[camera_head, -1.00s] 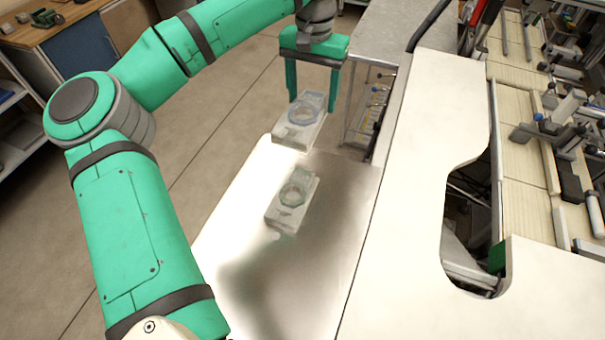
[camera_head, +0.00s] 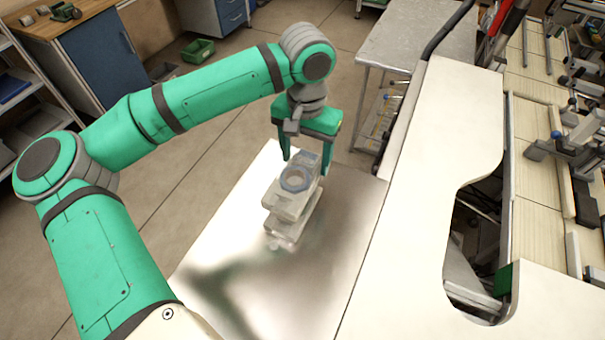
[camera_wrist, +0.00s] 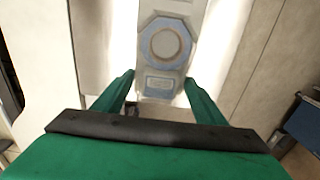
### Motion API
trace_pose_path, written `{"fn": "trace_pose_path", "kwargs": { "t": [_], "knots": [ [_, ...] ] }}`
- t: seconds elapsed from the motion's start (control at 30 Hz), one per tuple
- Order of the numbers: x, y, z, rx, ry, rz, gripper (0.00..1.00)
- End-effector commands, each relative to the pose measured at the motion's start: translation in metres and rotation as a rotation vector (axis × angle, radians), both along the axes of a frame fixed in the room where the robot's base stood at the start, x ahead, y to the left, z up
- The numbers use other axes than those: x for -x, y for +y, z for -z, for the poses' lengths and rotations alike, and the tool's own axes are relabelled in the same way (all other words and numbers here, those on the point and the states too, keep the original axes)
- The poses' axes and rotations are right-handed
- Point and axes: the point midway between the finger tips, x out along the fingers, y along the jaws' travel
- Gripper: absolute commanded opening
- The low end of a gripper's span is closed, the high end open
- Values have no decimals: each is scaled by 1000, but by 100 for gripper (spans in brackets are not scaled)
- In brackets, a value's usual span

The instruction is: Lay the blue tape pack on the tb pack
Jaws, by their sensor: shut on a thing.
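The blue tape pack (camera_head: 285,202), a clear case with a pale blue ring-shaped reel, is between the fingers of my gripper (camera_head: 306,164), which is shut on its far end. In the wrist view the blue tape pack (camera_wrist: 165,20) extends away from my gripper (camera_wrist: 159,82), with a fingertip at each side of its near end. The tb pack (camera_head: 290,231), another clear case, lies on the shiny table directly below. The blue pack covers most of it in the head view. I cannot tell whether the two packs touch.
The shiny metal table (camera_head: 235,235) is bare around the packs. A white worktop (camera_head: 425,170) with a cut-out runs along its right side. A grey metal bench (camera_head: 410,40) stands behind, and a green bin (camera_head: 198,50) is on the floor.

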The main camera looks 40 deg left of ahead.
Motion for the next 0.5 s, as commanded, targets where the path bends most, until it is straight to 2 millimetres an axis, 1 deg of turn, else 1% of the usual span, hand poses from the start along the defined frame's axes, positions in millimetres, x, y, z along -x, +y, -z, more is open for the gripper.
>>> {"fn": "trace_pose_path", "kwargs": {
  "t": [0.03,0.27,0.33,0.5],
  "knots": [
    [3,-2,5,0,0,2,38],
    [11,-4,15,1,0,1,38],
    [16,-6,21,1,0,1,38],
    [16,-6,45,2,0,0,38]
  ]
}}
